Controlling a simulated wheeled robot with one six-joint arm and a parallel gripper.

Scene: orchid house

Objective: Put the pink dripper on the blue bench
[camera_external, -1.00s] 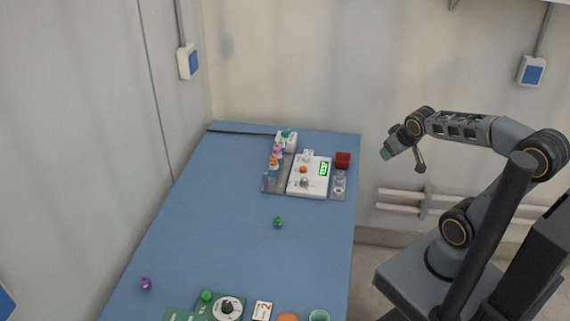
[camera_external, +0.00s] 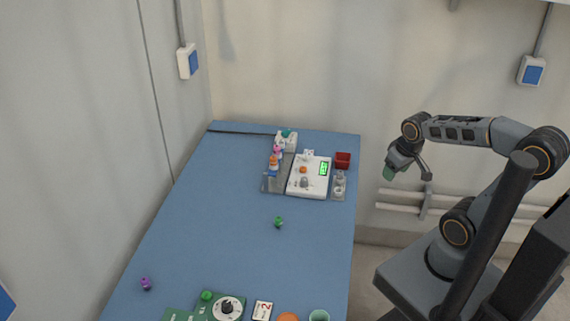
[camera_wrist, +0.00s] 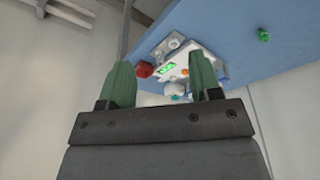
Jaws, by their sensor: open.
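A small pink item, which looks like the pink dripper (camera_external: 277,150), stands among small coloured pieces in the grey rack near the bench's far end. Its shape is too small to make out. The blue bench (camera_external: 235,225) runs along the wall, and its edge also shows in the wrist view (camera_wrist: 235,25). My gripper (camera_external: 389,173) is beyond the bench's right edge, above the floor and apart from everything. In the wrist view my gripper (camera_wrist: 162,80) has its green fingers spread with nothing between them. I cannot pick out the pink dripper there.
A white device (camera_external: 309,188) with a green display and a red box (camera_external: 343,160) stand beside the rack. A green piece (camera_external: 279,222) and a purple piece (camera_external: 145,284) lie on the bench. The bench's middle is mostly clear. White pipes (camera_external: 400,207) run along the wall.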

